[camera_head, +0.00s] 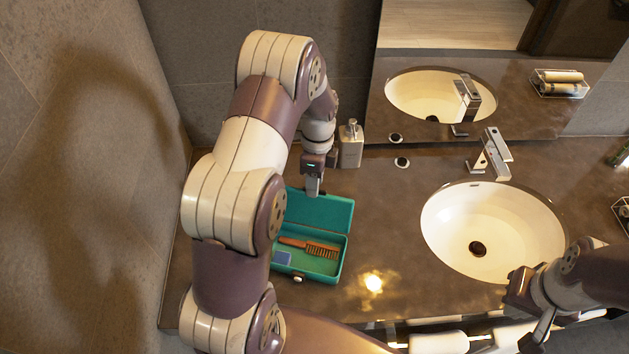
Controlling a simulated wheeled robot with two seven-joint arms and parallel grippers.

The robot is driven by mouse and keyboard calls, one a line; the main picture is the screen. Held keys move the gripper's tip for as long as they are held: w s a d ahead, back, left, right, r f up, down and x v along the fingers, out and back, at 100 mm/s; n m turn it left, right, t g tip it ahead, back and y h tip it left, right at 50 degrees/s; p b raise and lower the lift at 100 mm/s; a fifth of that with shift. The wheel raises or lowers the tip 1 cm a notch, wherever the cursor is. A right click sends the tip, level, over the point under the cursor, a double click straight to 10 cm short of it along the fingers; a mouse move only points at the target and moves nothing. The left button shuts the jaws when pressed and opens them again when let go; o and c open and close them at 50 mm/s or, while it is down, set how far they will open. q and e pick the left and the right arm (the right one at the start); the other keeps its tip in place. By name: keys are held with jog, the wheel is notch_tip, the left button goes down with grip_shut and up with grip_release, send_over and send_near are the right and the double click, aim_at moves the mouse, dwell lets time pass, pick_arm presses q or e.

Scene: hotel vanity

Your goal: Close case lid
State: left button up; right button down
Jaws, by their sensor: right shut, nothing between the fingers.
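The teal case (340,262) sits on the counter with its lid (325,213) open, tilted back at the rear side. Inside lie a brown comb (312,246) and a small blue item (283,258). My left gripper (313,192) points down at the lid's rear edge, above or just behind it; I cannot tell whether it touches. Its fingers look close together, but their opening is not clear. My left arm hides the case's left end. My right gripper (541,328) is at the lower right, shut and empty, far from the case.
A soap dispenser (351,144) stands just right of my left gripper, near the mirror (480,90). The sink (492,232) and faucet (492,155) are at the right. The counter (385,215) between case and sink is clear. A wall (80,180) rises at the left.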

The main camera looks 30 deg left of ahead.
pick_arm(q)
jog(key=shift+s+d+f, duration=0.1)
jog(key=shift+d+f, duration=0.15)
jog(key=shift+w+a+f, duration=0.2)
jog(key=shift+a, duration=0.15)
jog(key=c, duration=0.5)
jog(key=shift+s+d+r, duration=0.15)
jog(key=shift+d, duration=0.05)
grip_shut()
